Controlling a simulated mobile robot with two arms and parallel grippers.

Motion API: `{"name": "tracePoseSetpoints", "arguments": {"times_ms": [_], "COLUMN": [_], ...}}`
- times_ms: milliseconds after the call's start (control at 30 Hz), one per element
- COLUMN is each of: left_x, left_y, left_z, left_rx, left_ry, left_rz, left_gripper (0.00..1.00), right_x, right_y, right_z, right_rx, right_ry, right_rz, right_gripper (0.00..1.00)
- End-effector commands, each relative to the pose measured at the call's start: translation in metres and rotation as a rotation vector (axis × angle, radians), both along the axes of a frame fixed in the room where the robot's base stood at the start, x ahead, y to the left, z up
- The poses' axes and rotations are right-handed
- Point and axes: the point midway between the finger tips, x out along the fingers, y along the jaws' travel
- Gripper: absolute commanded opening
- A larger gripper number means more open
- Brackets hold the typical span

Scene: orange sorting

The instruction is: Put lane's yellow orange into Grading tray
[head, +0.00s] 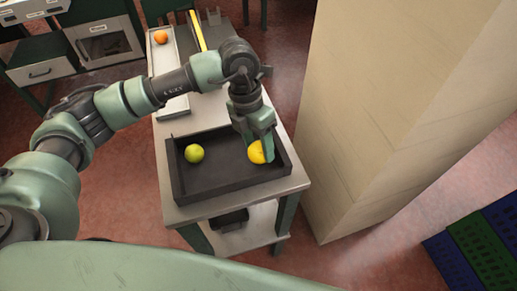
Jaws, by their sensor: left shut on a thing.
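The yellow orange (256,153) is at the right side of the dark Grading tray (222,192), inside its walls as seen from above. My left gripper (259,146) points down over the tray and is shut on the yellow orange, covering part of its top. I cannot tell whether the fruit touches the tray floor. A green fruit (194,153) lies in the left half of the same tray. The lane (169,103) is a pale, long channel behind the tray, partly hidden by my left arm. My right gripper is not in view.
An orange fruit (160,37) lies at the lane's far end. A yellow strip (197,31) stands beside the lane. A large beige pillar (372,110) rises close to the table's right side. Blue and green crates (480,245) are at the lower right.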

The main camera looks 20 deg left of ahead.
Motion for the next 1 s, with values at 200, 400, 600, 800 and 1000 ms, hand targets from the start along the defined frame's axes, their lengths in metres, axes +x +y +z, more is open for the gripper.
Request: {"name": "tracePoseSetpoints", "arguments": {"times_ms": [200,400,600,800,1000], "left_x": [0.000,0.000,0.000,0.000,0.001], "left_y": [0.000,0.000,0.000,0.000,0.001], "left_z": [-0.028,-0.029,-0.031,-0.031,-0.026], "left_rx": [0.000,0.000,0.000,0.000,0.000], "left_ry": [0.002,0.000,0.000,0.000,-0.001], "left_rz": [0.001,0.000,0.000,0.000,0.000], "left_gripper": [0.08,0.08,0.61,0.61,0.61], "right_x": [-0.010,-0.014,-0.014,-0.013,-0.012], "right_y": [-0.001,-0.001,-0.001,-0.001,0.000], "right_z": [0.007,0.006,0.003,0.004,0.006], "right_rx": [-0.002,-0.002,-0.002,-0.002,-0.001], "right_ry": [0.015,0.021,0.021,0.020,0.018], "right_rz": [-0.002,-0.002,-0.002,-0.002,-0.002], "right_gripper": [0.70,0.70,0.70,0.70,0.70]}}
